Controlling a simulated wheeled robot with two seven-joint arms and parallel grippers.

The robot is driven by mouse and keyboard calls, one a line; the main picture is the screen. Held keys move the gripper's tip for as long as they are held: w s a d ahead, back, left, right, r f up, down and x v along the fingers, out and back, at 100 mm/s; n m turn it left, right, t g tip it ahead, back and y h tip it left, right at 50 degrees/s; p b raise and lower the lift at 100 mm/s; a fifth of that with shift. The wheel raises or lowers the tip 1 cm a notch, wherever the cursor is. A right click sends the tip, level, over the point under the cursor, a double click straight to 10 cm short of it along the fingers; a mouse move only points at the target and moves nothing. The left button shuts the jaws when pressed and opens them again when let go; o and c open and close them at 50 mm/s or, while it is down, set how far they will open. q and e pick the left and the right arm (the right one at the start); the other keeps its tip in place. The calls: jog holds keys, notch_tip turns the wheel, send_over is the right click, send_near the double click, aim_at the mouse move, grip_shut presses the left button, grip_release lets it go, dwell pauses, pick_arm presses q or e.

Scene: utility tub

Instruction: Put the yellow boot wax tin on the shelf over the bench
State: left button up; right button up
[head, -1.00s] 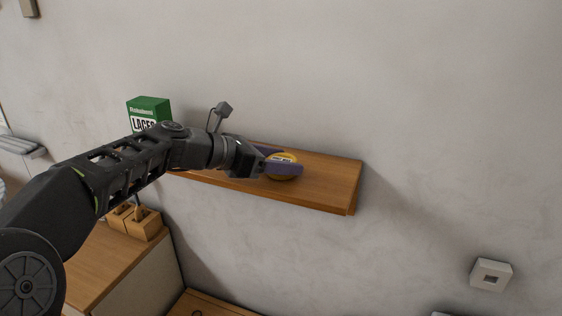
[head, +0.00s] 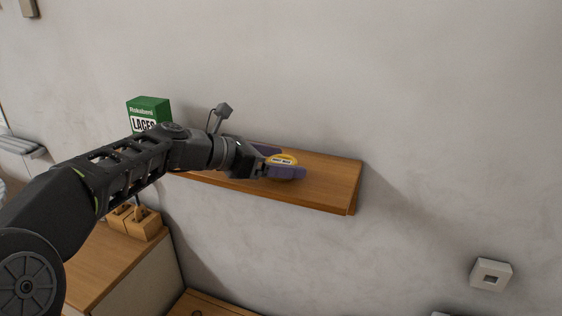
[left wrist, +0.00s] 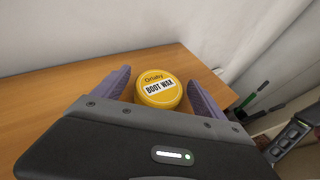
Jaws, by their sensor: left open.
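The yellow boot wax tin (head: 281,160) rests on the wooden shelf (head: 330,184) on the wall, label facing up. In the left wrist view the tin (left wrist: 158,90) sits between the spread purple fingers, with a gap on each side. My left gripper (head: 276,161) is open around the tin at shelf height. The near finger hides the lower part of the tin in the head view. The shelf (left wrist: 60,97) also shows under the tin in the left wrist view. My right gripper is not in view.
A green laces box (head: 149,110) stands left of the tin, behind my left arm. The shelf's right end is clear. A white wall fitting (head: 490,274) is at lower right.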

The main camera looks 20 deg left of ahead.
pick_arm(q)
jog(key=b+v, duration=0.1)
jog(key=v, duration=1.1)
jog(key=shift+b, duration=0.35)
jog(key=shift+r, duration=0.15)
